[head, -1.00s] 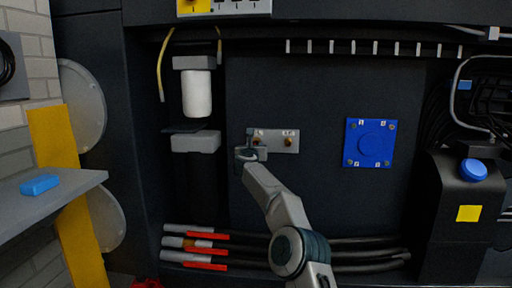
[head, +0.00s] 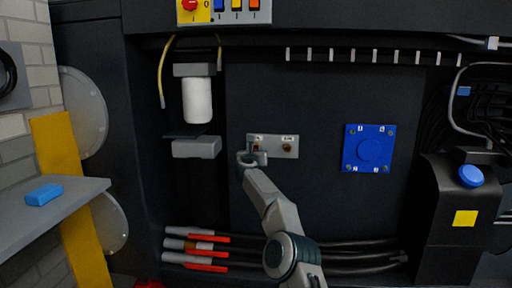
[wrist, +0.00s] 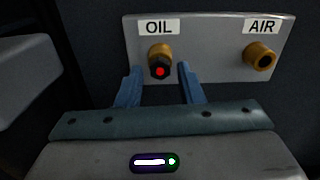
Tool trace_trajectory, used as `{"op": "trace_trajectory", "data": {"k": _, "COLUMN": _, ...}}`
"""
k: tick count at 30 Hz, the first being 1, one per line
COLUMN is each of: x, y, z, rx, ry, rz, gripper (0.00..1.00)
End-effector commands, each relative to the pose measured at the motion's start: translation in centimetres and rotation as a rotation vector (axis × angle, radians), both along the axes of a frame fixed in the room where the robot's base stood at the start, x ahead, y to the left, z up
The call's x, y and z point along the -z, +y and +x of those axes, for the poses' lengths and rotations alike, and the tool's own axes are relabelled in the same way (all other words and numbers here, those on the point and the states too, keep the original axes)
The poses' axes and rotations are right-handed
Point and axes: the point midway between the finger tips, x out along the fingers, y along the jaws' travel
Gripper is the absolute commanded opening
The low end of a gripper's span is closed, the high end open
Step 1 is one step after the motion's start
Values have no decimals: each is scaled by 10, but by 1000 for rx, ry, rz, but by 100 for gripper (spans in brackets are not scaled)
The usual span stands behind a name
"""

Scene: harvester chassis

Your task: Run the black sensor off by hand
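The black sensor (wrist: 160,70), with a red spot on its end, sits in the brass port marked OIL (wrist: 160,50) on a grey plate (wrist: 210,65). A second brass port, marked AIR (wrist: 260,56), is open and empty to its right. My gripper (wrist: 161,76) is open, its two blue fingers just below and on either side of the sensor, with gaps showing. I cannot tell how far the fingertips are from it in depth. In the head view, my gripper (head: 252,158) is at the left end of the plate (head: 272,142) and partly hides the OIL port.
A white filter (head: 197,100) over a grey block (head: 197,147) stands left of the plate. A blue square cover (head: 369,148) is on the panel to the right. Red-banded hoses (head: 208,246) run below. A shelf with a blue block (head: 44,194) juts in at far left.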

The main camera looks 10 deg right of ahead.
Motion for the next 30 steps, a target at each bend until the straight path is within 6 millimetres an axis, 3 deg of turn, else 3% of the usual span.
{"op": "trace_trajectory", "data": {"k": 3, "x": 0, "y": 0, "z": 0, "rx": 0, "ry": 0, "rz": 0, "gripper": 34}}
{"op": "trace_trajectory", "data": {"k": 7, "x": 0, "y": 0, "z": 0, "rx": 0, "ry": 0, "rz": 0, "gripper": 0}}
{"op": "trace_trajectory", "data": {"k": 20, "x": -4, "y": 1, "z": -2, "rx": -1, "ry": 12, "rz": -49, "gripper": 0}}
{"op": "trace_trajectory", "data": {"k": 30, "x": -7, "y": 1, "z": -3, "rx": -3, "ry": 171, "rz": -623, "gripper": 0}}
